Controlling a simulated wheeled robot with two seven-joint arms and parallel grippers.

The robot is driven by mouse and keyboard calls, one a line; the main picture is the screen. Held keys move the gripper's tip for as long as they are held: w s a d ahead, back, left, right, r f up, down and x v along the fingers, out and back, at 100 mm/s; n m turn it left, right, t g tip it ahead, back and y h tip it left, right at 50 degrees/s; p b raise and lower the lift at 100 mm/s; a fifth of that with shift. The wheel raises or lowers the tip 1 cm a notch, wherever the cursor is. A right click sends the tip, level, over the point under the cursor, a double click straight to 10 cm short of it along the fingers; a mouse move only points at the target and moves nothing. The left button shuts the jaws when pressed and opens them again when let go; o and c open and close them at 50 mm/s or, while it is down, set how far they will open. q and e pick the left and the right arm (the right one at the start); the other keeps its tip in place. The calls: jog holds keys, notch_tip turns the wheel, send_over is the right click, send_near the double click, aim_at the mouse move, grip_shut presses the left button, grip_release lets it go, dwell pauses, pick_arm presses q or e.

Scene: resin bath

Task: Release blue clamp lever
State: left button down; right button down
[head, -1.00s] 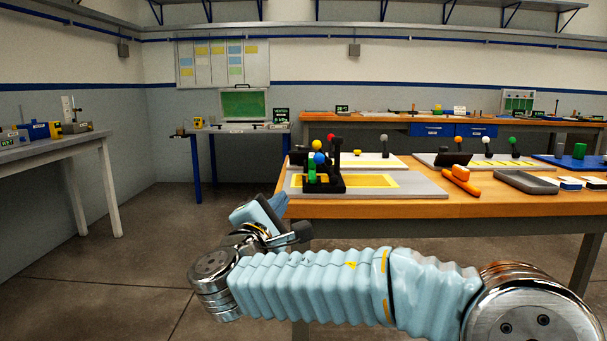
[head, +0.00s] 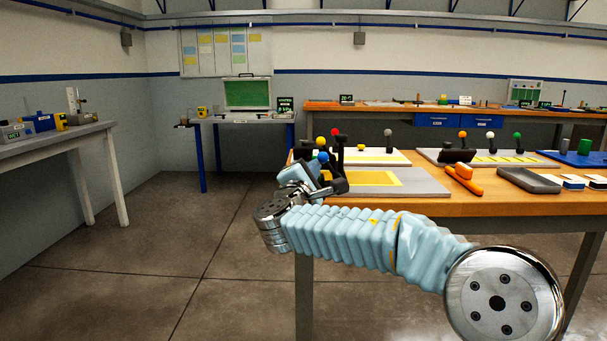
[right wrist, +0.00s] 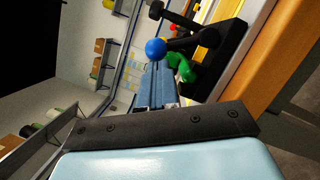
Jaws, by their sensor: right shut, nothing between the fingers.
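The blue ball knob (head: 322,157) of the clamp lever stands at the near left corner of the wooden bench, among yellow (head: 320,142) and red (head: 335,132) knobs on dark levers. In the right wrist view the blue knob (right wrist: 155,48) sits on a black lever, just beyond my fingertips; I cannot tell whether they touch it. A green part (right wrist: 183,68) and the black clamp base (right wrist: 205,55) are beside it. My right gripper (head: 314,169) is shut and empty at the clamp, and its arm hides much of the clamp base. My left gripper is not in view.
The wooden bench (head: 480,204) carries a grey plate with a yellow patch (head: 375,178), an orange tool (head: 463,180) and a grey tray (head: 528,181). More knobbed levers stand further back. The floor to the left is clear.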

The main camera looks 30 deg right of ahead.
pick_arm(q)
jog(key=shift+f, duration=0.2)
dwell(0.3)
pick_arm(e)
jog(key=shift+b, duration=0.3)
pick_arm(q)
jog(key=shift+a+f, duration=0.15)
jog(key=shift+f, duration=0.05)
pick_arm(e)
jog(key=shift+d+r+m, duration=0.1)
jog(key=shift+r+m, duration=0.05)
jog(key=shift+m, duration=0.25)
